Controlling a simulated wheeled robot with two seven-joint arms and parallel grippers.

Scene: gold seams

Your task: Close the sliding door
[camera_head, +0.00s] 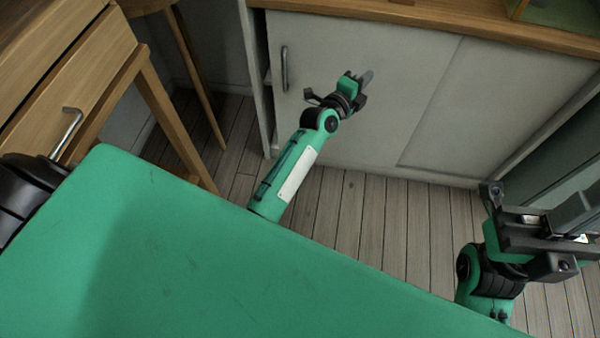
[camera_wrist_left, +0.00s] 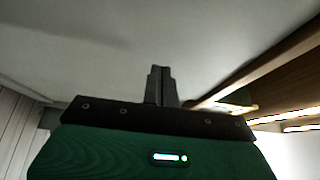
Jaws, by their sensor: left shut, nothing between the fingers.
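The sliding door (camera_head: 340,100) is a pale grey-white panel with a vertical metal handle (camera_head: 284,68) near its left edge. A narrow dark gap with a shelf edge shows between that edge and the cabinet's left side. My left gripper (camera_head: 367,77) is shut and empty, in front of the door, right of the handle; I cannot tell whether it touches the panel. In the left wrist view its closed fingers (camera_wrist_left: 161,86) point at a pale surface. My right gripper (camera_head: 570,222) is at the right edge, away from the door; its fingers are unclear.
A second pale panel (camera_head: 490,110) is on the cabinet's right. A wooden top (camera_head: 440,22) overhangs the doors. A wooden drawer unit (camera_head: 75,80) stands at left, with wooden legs beside it. Bare plank floor (camera_head: 375,215) lies between my green body and the cabinet.

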